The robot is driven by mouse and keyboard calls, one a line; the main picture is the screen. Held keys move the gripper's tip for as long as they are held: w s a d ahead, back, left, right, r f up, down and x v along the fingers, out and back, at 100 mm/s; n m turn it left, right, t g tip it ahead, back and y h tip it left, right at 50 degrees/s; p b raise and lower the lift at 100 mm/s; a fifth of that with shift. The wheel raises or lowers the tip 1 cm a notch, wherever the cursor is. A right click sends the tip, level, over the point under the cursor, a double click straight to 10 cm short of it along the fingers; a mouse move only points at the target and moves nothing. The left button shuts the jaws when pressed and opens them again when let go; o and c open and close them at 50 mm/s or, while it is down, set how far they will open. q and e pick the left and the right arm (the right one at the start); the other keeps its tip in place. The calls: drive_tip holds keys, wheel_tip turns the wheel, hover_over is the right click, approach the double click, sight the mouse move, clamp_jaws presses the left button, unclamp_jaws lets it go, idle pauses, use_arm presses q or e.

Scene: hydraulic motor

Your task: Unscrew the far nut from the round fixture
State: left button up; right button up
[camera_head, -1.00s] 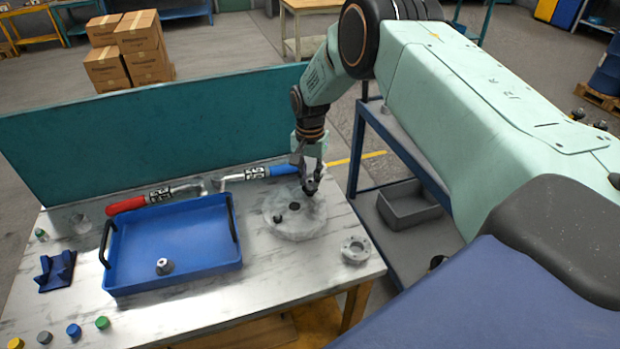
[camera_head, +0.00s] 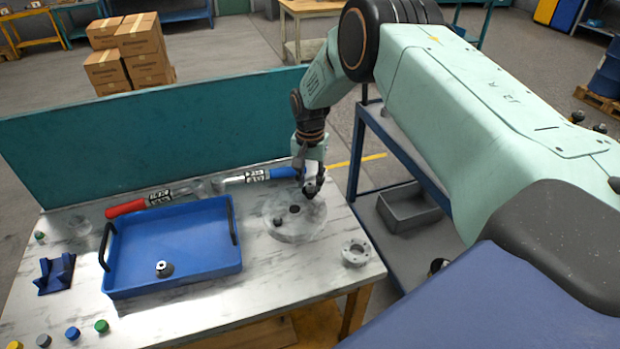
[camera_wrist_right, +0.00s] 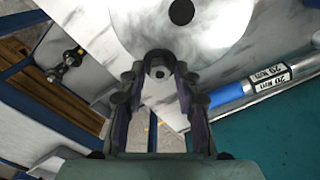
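The round fixture (camera_head: 297,232) is a grey marbled disc on the right part of the table. It has a dark central hole (camera_head: 294,209) and a dark near nut (camera_head: 278,222). My right gripper (camera_head: 311,190) points down at the far edge of the disc. In the right wrist view its fingers (camera_wrist_right: 158,62) close around the far nut (camera_wrist_right: 158,73), a grey hex piece with a hole. The disc (camera_wrist_right: 215,30) lies just beyond it. I cannot tell whether the nut still touches the fixture. My left gripper is not in view.
A blue tray (camera_head: 190,245) with a small nut-like piece (camera_head: 164,269) stands left of the fixture. Red-handled (camera_head: 125,208) and blue-handled (camera_head: 285,172) wrenches lie behind. A flanged ring (camera_head: 355,252) sits at right. A teal panel (camera_head: 150,140) borders the back.

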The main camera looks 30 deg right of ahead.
drive_tip(key=m+p, duration=0.1)
drive_tip(key=m, duration=0.4)
drive_tip(key=shift+r+m+p, duration=0.15)
drive_tip(key=shift+m+p, duration=0.15)
drive_tip(key=shift+p, duration=0.1)
drive_tip(key=m, duration=0.4)
drive_tip(key=shift+p, duration=0.4)
drive_tip(key=shift+c, duration=0.3)
clamp_jaws()
drive_tip(key=n+b, duration=0.1)
drive_tip(key=n, duration=0.2)
drive_tip(key=shift+n+b, duration=0.4)
drive_tip(key=shift+n, duration=1)
